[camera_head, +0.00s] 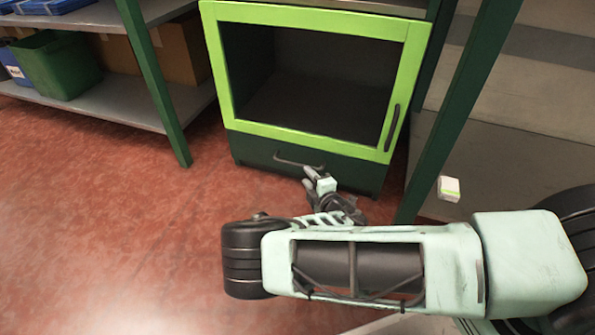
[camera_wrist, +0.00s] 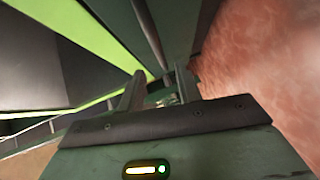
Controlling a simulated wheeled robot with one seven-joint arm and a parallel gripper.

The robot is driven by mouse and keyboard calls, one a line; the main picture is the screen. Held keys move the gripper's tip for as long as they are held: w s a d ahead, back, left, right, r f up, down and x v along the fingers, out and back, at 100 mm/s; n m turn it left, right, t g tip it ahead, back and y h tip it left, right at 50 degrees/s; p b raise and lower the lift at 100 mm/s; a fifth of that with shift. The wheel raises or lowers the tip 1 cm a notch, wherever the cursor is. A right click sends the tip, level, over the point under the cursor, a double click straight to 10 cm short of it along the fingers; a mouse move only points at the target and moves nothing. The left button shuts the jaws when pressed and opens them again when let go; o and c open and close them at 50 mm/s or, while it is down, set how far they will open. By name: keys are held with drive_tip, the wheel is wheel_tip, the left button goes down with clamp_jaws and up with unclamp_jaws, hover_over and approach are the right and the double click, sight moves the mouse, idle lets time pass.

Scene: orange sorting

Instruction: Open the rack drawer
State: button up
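The rack drawer (camera_head: 250,152) is the dark green front at the bottom of a cabinet, and it looks flush and closed. Its dark bar handle (camera_head: 290,161) runs across the upper part of that front. My gripper (camera_head: 308,175) is low, close to the right end of the handle. In the wrist view its two fingers (camera_wrist: 160,78) are apart. A dark bar that looks like the handle (camera_wrist: 149,30) runs down to between the fingertips. I cannot tell whether the fingers touch it.
Above the drawer is a bright green framed door (camera_head: 270,130) with a dark window and its own handle (camera_head: 392,128). Dark green posts (camera_head: 155,85) stand on both sides. A shelf with a green bin (camera_head: 58,65) is at the left. The red floor (camera_head: 130,220) is clear.

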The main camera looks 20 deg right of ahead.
sight(299, 166)
drive_tip(key=b+x, duration=0.3)
drive_tip(key=x, duration=0.4)
drive_tip(key=shift+w+f, duration=0.15)
drive_tip(key=shift+f, duration=0.1)
drive_tip(key=shift+w+a+r+b, duration=0.1)
drive_tip(key=shift+w+b, duration=0.25)
drive_tip(key=shift+w, duration=0.1)
clamp_jaws()
